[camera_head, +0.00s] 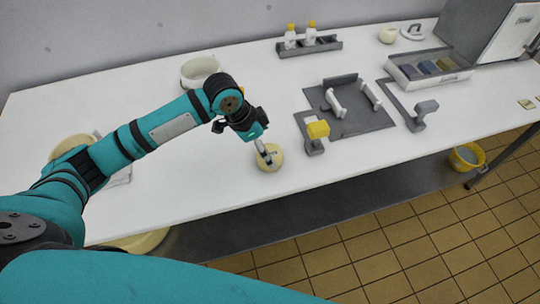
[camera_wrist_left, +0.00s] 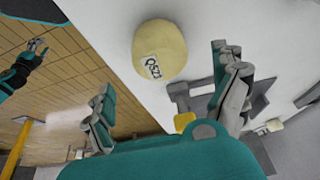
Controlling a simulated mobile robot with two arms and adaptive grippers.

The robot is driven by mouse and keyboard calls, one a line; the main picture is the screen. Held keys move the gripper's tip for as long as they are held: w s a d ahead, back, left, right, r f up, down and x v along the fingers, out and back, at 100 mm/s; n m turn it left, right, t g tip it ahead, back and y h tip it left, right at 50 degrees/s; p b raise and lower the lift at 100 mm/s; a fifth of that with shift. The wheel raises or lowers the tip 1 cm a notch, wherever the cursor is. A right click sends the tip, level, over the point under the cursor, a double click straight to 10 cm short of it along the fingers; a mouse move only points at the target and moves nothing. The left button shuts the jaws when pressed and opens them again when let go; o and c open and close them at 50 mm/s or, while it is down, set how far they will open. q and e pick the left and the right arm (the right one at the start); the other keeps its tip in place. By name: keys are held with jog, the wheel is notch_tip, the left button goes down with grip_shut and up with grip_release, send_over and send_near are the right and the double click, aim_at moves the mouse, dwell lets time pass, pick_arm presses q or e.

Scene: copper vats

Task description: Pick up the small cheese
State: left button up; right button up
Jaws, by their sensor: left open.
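A small round pale-yellow cheese (camera_head: 269,161) sits near the front edge of the white table.
A yellow-topped grey device (camera_head: 316,138) stands right of the cheese, beside a dark mat with white holders (camera_head: 350,105). A whitish bowl (camera_head: 199,70), a bottle rack (camera_head: 309,43) and a tray of blocks (camera_head: 428,70) are farther back. The table's front edge is close to the cheese.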

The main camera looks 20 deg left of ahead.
pick_arm(q)
jog(key=shift+a+p+x, duration=0.15)
jog(key=shift+p+x, duration=0.1)
jog(key=shift+x, duration=1.1)
jog(key=shift+a+p+x, duration=0.1)
jog(key=shift+p+x, duration=0.1)
jog(key=shift+x, duration=1.15)
jog(key=shift+a, duration=0.1)
jog(key=c, duration=1.5)
jog(key=shift+o, duration=0.2)
